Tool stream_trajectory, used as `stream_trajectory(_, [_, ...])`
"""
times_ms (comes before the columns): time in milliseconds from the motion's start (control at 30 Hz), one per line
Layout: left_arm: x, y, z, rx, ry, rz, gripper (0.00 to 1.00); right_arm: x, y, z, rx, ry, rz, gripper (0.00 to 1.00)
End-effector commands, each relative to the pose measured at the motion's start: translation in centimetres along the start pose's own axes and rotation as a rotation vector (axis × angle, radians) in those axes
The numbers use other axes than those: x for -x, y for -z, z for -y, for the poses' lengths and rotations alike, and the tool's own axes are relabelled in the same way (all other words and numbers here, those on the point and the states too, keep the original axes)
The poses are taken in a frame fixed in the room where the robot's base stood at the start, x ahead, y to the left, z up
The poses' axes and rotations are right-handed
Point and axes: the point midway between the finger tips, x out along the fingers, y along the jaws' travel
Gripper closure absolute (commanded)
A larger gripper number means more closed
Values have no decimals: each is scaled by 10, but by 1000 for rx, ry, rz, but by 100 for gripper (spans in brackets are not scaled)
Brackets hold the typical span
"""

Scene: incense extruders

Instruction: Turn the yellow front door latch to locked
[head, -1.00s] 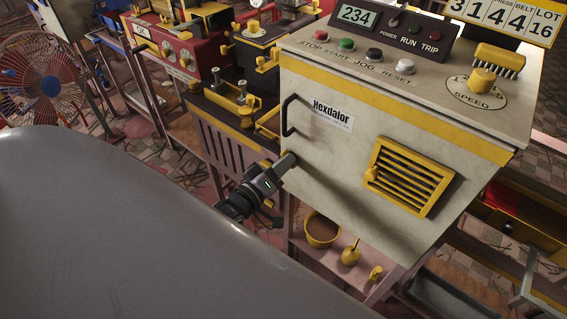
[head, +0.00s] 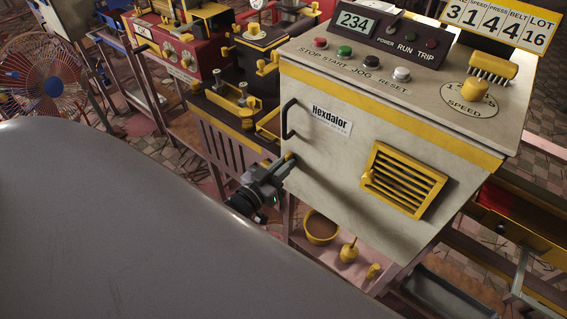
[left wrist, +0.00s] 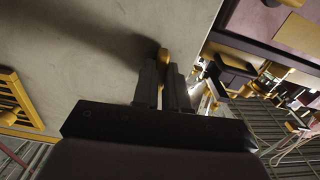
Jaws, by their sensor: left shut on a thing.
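The yellow front door latch (left wrist: 164,56) is small and sits on the pale front door near its left edge. In the left wrist view my left gripper (left wrist: 166,80) is shut on it, with one dark finger on each side. In the head view a bit of the latch (head: 289,156) shows at the tip of my left gripper (head: 283,164), below the black door handle (head: 288,118). The pale cabinet door (head: 335,165) with the Hexdalor label looks closed. My right gripper is not in view.
A yellow vent grille (head: 403,180) is on the door's right. Buttons and a yellow speed knob (head: 481,91) are on the cabinet top. A shelf below holds a yellow bucket (head: 320,228). A large grey surface (head: 150,220) fills the lower left.

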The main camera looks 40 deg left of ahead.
Motion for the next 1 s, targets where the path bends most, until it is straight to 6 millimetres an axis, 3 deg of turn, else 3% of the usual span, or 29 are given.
stream_trajectory(500, [0, 1, 0, -359, 0, -2, 100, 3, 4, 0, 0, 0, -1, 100])
stream_trajectory(1000, [0, 0, 0, -438, 0, -2, 100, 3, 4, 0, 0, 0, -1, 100])
